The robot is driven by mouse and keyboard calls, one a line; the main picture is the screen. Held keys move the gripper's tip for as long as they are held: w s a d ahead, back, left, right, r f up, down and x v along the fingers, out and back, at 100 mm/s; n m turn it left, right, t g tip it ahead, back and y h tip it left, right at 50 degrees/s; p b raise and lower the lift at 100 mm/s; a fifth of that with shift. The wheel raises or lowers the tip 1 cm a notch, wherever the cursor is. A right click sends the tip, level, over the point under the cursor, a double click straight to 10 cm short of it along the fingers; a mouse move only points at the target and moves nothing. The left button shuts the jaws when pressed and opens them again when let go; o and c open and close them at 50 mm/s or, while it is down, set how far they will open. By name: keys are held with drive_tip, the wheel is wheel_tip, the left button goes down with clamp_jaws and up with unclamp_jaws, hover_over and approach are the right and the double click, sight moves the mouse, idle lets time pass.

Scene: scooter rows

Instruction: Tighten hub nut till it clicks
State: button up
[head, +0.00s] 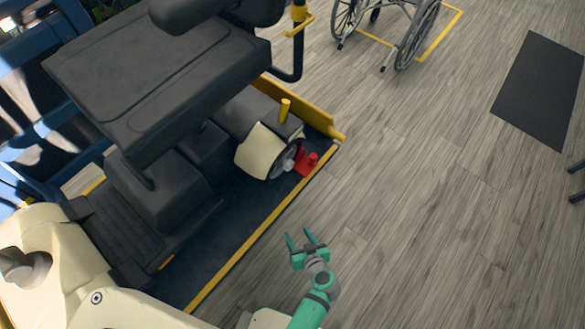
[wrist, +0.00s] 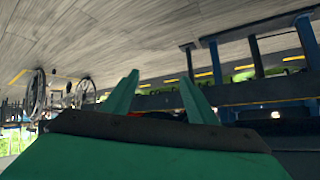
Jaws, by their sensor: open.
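The scooter (head: 150,80) stands at the left in the head view, with a dark seat and a cream fender (head: 258,150) over a small wheel. A pale grey hub nut (head: 288,165) appears at the centre of that wheel. A red block-like piece (head: 307,162) sits beside the wheel on the platform. My green gripper (head: 299,236) is open and empty over the floor, outside the yellow edge and apart from the wheel. In the wrist view its two fingers (wrist: 158,80) stand apart. Something red shows low between them, mostly hidden, and the nut cannot be made out.
The scooter stands on a dark platform (head: 205,255) with a yellow raised edge. A yellow post (head: 285,110) rises behind the wheel. A wheelchair (head: 400,30) is at the top, and a dark mat (head: 541,90) lies at the right. The wooden floor between is clear.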

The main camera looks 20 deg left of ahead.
drive_tip(key=w+a+r+n+y, duration=0.1)
drive_tip(key=w+r+n+y, duration=0.35)
drive_tip(key=w, duration=0.45)
drive_tip(key=n+g+y, duration=0.2)
drive_tip(key=n+y, duration=0.3)
drive_tip(key=n, duration=0.1)
approach(291, 167)
drive_tip(key=shift+m, duration=0.25)
drive_tip(key=x, duration=0.9)
drive_tip(key=c, duration=1.1)
